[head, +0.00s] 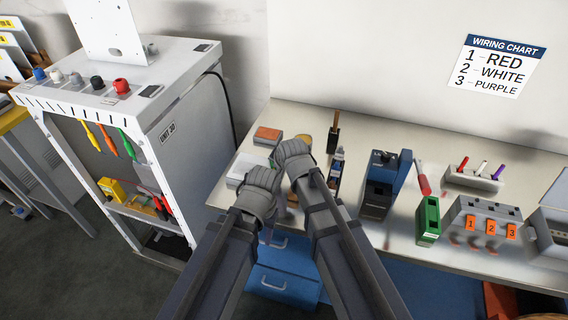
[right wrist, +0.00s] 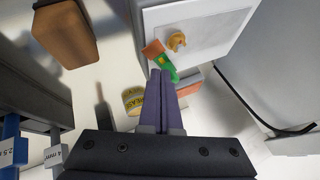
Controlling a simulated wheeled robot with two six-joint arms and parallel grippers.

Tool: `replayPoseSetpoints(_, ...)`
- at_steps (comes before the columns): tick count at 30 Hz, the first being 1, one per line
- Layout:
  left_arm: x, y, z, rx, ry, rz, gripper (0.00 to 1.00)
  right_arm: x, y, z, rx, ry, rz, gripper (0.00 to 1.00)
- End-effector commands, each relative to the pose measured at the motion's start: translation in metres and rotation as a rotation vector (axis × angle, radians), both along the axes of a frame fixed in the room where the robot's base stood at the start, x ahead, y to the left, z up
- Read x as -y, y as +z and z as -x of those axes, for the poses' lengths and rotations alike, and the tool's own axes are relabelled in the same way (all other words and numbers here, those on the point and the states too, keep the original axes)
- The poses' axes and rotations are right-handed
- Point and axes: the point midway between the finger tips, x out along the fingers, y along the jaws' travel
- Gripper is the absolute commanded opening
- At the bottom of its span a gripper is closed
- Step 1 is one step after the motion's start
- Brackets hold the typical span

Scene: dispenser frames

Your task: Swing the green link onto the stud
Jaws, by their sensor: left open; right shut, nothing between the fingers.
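The green link (head: 127,145) hangs slanting on the front of the white cabinet, right of an orange link (head: 107,141) and a yellow link (head: 90,134). The stud cannot be made out at this size. My left gripper (head: 260,194) is open over the near left corner of the bench, well right of the green link and apart from it. My right gripper (head: 294,160) is beside it, over the bench. In the right wrist view its fingers (right wrist: 161,78) are shut and empty, just below a small green and orange piece (right wrist: 161,60).
The cabinet (head: 172,135) has knobs on top and a lower shelf with yellow and red items. The bench bears a blue-black device (head: 383,185), a green box (head: 428,220), a switch box (head: 485,222) and a grease tin (right wrist: 133,100).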

Motion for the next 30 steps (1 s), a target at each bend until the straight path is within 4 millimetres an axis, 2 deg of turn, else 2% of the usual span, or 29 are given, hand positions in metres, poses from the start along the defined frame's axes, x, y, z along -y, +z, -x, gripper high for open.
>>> replayPoseSetpoints(11, 0.0, 0.0, 0.0, 0.0, 0.0, 0.0, 0.5, -0.001, 0.0, 0.001, -0.002, 0.01, -0.001, 0.0)
replayPoseSetpoints(24, 0.0, 0.0, 0.0, 0.0, 0.0, 0.0, 0.5, -0.001, 0.0, -0.015, -0.001, 0.009, -0.002, 0.0)
replayPoseSetpoints(30, 0.0, 0.0, 0.0, 0.0, 0.0, 0.0, 0.5, -0.001, 0.0, -0.016, 0.001, 0.01, -0.002, 0.0)
